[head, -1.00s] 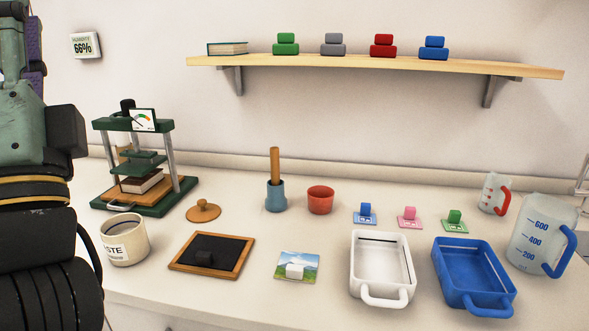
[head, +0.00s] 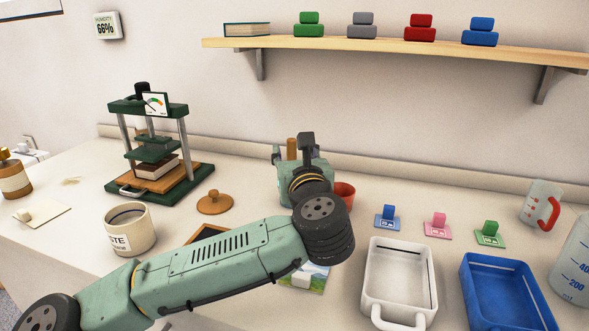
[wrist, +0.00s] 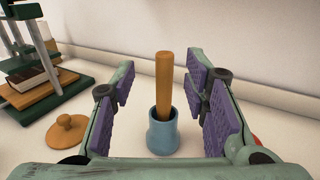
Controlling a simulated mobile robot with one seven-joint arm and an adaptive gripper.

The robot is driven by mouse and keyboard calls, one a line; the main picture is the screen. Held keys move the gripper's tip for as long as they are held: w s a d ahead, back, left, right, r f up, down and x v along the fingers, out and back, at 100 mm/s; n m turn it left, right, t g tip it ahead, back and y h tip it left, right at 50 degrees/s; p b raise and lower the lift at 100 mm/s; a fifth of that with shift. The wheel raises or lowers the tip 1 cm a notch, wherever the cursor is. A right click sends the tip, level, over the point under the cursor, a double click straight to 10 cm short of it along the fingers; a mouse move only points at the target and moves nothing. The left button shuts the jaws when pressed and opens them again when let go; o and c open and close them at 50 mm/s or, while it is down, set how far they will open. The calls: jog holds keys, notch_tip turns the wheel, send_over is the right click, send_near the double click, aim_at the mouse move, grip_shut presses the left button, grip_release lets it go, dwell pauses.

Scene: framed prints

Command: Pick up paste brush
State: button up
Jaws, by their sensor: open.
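The paste brush (wrist: 163,85) shows as an upright wooden handle standing in a blue holder (wrist: 162,134) in the wrist view. Its lower end is hidden inside the holder. In the head view only the top of the handle (head: 292,148) shows, and my arm hides the holder. My gripper (wrist: 164,93) is open and empty, with purple finger pads to the left and right of the handle in the wrist view. The handle appears between the pads but apart from them. I cannot tell how far ahead of the fingertips it stands.
A terracotta pot (head: 345,194) stands just right of my gripper. A wooden lid (head: 214,203), a paste crock (head: 129,229) and a green press (head: 158,190) are to the left. White (head: 373,250) and blue (head: 480,268) trays lie right. A shelf (head: 380,48) runs above.

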aim_at(293, 147)
jog(key=shift+w+a+f+p, duration=0.1)
jog(key=shift+w+p, duration=0.15)
jog(key=shift+w, duration=0.65)
jog(key=shift+w+f+p, duration=0.15)
jog(key=shift+w+p, duration=0.15)
jog(key=shift+w, duration=0.65)
jog(key=shift+w+a+f+p, duration=0.1)
jog(key=shift+w+p, duration=0.15)
jog(key=shift+w, duration=0.65)
jog(key=shift+c, duration=0.2)
grip_shut()
